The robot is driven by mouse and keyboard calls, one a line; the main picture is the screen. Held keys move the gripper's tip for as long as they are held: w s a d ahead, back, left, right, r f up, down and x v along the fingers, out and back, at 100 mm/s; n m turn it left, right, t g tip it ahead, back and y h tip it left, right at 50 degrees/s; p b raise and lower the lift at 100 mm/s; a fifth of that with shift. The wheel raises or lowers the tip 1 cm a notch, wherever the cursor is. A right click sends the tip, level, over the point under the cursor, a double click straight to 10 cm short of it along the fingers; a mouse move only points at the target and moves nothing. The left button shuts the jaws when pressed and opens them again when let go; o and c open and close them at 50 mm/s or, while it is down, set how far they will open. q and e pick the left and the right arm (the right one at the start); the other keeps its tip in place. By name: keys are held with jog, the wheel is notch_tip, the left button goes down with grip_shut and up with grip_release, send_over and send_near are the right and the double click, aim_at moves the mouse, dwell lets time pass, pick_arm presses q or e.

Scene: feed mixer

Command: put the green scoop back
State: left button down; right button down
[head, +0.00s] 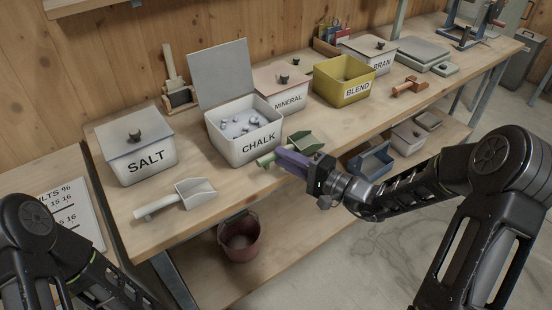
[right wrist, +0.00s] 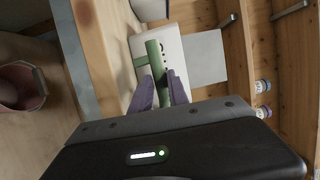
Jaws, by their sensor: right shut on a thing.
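The green scoop (head: 307,142) is at the front of the bench, just in front of the open CHALK bin (head: 242,145). My right gripper (head: 281,156), with purple fingers, is shut on its handle. In the right wrist view the green handle (right wrist: 154,58) lies between the two fingers of my right gripper (right wrist: 160,88). I cannot tell whether the scoop touches the bench top. The CHALK bin's lid stands up behind it and pale lumps lie inside. My left arm shows at the lower left, but its gripper is out of the picture.
A white scoop (head: 181,197) lies in front of the closed SALT bin (head: 137,155). The MINERAL bin (head: 286,88), yellow BLEND bin (head: 343,83) and BRAN bin (head: 368,54) stand along the bench. A red bucket (head: 240,240) and blue bin (head: 371,162) sit on the lower shelf.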

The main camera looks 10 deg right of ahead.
jog(key=shift+w+a+f, duration=0.95)
jog(key=shift+w+a, duration=0.05)
jog(key=shift+w, duration=0.15)
jog(key=c, duration=1.3)
grip_release()
jog(key=shift+s, duration=0.1)
